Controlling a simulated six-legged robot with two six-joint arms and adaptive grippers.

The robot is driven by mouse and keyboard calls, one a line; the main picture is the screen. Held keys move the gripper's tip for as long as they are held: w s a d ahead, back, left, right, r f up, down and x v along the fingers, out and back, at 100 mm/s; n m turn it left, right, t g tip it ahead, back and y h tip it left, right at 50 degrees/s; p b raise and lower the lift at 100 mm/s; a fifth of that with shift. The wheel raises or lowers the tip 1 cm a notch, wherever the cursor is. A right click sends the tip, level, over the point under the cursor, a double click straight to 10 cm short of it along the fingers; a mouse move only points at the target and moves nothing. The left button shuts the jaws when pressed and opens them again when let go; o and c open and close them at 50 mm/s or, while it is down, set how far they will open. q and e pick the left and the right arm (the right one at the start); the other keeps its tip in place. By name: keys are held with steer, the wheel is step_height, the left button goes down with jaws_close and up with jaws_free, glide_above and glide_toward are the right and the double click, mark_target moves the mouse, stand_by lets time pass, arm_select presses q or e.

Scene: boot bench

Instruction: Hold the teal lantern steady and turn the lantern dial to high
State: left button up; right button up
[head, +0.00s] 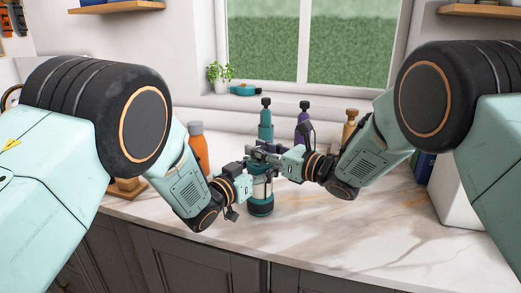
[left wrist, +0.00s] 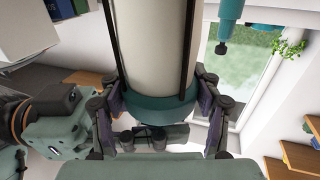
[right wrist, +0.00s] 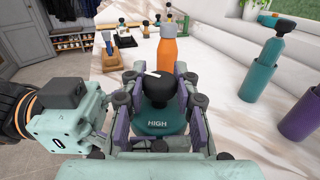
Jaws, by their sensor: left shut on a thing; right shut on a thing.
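The teal lantern (head: 261,208) stands upright on the marble counter, partly hidden by my grippers. My left gripper (head: 256,180) is shut on its body from the left; in the left wrist view, the fingers press both sides of the pale cylinder (left wrist: 155,45) near a teal band. My right gripper (head: 264,152) is at the lantern's top. In the right wrist view, its fingers are shut on the black lantern dial (right wrist: 158,92), one on each side. The dial has a white mark at its far edge. The word HIGH (right wrist: 157,124) shows on the teal top, on the near side.
An orange bottle (head: 197,147) stands left of the lantern. Teal (head: 265,128), purple (head: 302,130) and tan (head: 350,128) bottles stand behind it. A potted plant (head: 220,75) sits on the window sill. The counter in front and to the right is clear.

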jaws_close()
steer(key=shift+n+g+y, duration=0.3)
steer(key=shift+a+r+n+g+y, duration=0.1)
steer(key=shift+n+g+y, duration=0.6)
steer(key=shift+n+g, duration=0.6)
steer(key=shift+n+g+y, duration=0.7)
steer(key=shift+n+g, duration=0.1)
steer(key=shift+g, duration=1.2)
steer(key=shift+s+n+g, duration=0.1)
steer(key=shift+n+g, duration=0.5)
steer(key=shift+n, duration=0.1)
steer(key=o, duration=0.7)
jaws_free()
steer(key=shift+d, duration=0.2)
